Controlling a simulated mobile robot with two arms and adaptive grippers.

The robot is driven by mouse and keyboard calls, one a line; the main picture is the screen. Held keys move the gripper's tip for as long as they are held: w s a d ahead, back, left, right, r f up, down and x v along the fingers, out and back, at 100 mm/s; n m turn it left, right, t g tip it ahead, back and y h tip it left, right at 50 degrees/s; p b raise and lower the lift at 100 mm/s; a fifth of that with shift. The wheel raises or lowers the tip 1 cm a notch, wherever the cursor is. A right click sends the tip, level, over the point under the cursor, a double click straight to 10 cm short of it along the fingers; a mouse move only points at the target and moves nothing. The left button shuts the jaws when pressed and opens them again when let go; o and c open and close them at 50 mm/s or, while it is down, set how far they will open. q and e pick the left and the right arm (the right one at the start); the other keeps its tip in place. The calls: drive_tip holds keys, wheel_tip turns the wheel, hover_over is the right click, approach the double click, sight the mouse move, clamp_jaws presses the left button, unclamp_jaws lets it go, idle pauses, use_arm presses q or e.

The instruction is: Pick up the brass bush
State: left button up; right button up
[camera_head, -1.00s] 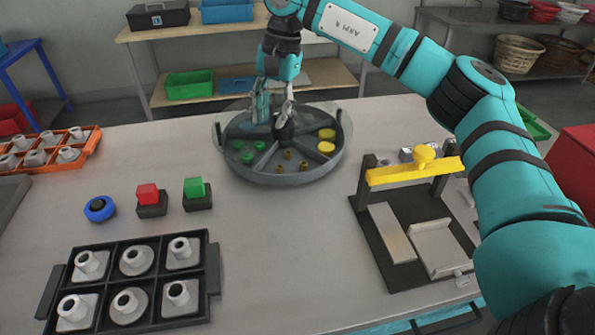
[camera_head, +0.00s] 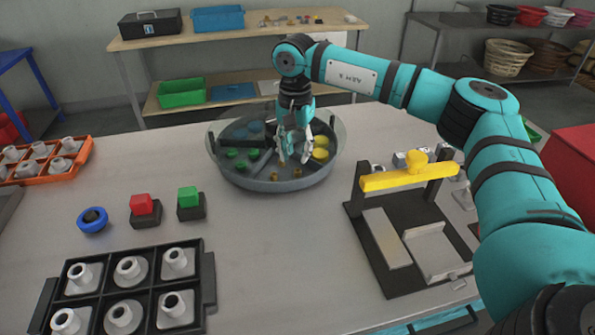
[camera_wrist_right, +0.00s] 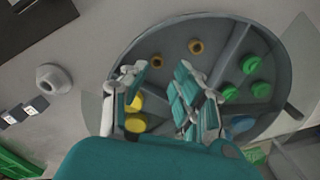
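Two small brass bushes show in the head view, one (camera_head: 275,175) and another (camera_head: 297,173), in the front compartment of the round grey tray (camera_head: 250,184). In the right wrist view two brass bushes, one (camera_wrist_right: 155,61) and another (camera_wrist_right: 196,46), lie just beyond the fingertips. My right gripper (camera_head: 294,158) points down over the tray, just behind these bushes. It also shows in the right wrist view (camera_wrist_right: 165,78), with its fingers apart and nothing seen between them. Other bushes may be hidden by the fingers. My left gripper is out of view.
Neighbouring compartments hold green parts (camera_head: 238,154) and yellow parts (camera_head: 320,153); dividers and a raised rim surround them. A black fixture with a yellow bar (camera_head: 385,180) stands right of the tray. A black crate (camera_head: 208,275) is at front left.

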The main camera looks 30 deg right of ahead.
sight(297, 170)
drive_tip(key=f+p, duration=0.1)
drive_tip(key=f, duration=0.4)
drive_tip(key=shift+d+f, duration=0.1)
drive_tip(key=shift+d, duration=0.1)
drive_tip(key=shift+s, duration=0.1)
drive_tip(key=shift+c, duration=0.4)
clamp_jaws()
